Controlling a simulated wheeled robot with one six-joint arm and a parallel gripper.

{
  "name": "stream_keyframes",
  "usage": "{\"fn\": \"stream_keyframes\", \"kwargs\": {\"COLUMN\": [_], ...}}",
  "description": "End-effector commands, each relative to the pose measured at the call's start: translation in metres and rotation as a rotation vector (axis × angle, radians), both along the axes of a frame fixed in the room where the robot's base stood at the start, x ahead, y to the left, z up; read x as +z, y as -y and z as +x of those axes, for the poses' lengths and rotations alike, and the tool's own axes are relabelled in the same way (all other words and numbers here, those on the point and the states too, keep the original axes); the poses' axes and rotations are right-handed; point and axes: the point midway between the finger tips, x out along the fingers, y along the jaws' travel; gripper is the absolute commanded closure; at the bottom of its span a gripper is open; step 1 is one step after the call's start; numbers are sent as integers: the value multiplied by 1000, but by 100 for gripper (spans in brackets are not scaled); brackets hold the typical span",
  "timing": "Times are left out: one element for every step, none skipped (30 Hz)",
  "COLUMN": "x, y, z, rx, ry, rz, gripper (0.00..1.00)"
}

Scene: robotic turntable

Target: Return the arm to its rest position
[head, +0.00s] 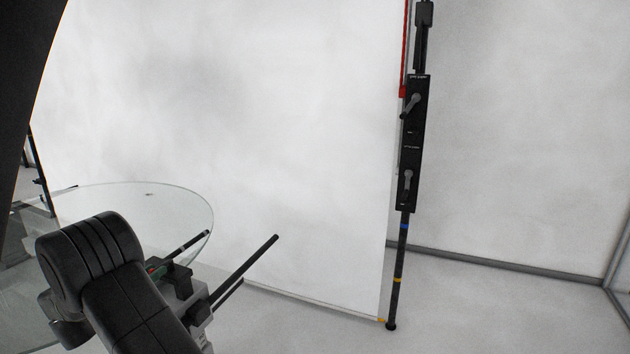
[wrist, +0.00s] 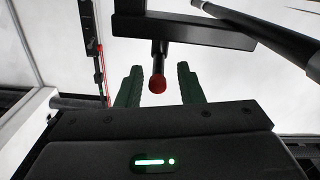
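My gripper (wrist: 159,72) shows in the wrist view with its two dark green fingers spread apart. A black rod with a red rounded tip (wrist: 157,84) shows in the gap between the fingers. I cannot tell its distance, and the fingers do not visibly close on it. In the head view my black arm is bent at the lower left, in front of the round glass turntable (head: 185,200). The gripper is mostly hidden there behind the arm and a grey and black fixture.
A dark rod (head: 246,268) sticks up beside my arm. A tall white backdrop (head: 290,130) stands behind the glass. A black pole with clamp levers (head: 405,180) stands at the backdrop's right edge. The floor at the right (head: 480,310) is clear.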

Motion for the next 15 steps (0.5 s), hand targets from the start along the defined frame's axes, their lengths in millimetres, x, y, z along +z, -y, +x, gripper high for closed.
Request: {"fn": "stream_keyframes", "kwargs": {"x": [2,2,2,2,2,-2,-2,-2,-2,-2,-2,-2,-2,-2,-1], "y": [5,7,10,12,15,15,15,16,16,17,17,18,18,18,18], "z": [10,16,24,29,34,32,31,31,31,30,30,30,30,30,30], "rx": [-4,-4,-3,-3,-4,25,46,65,90,106,121,142,154,166,181], "ry": [1,1,0,0,0,-2,0,-1,0,-1,0,0,0,0,1], "rz": [0,0,-1,-1,-1,-2,-2,-1,-2,-2,-1,-1,-2,-1,-1], "gripper": [66,66,66,66,66,66,66,66,66,66,66,66,66,66,66]}}
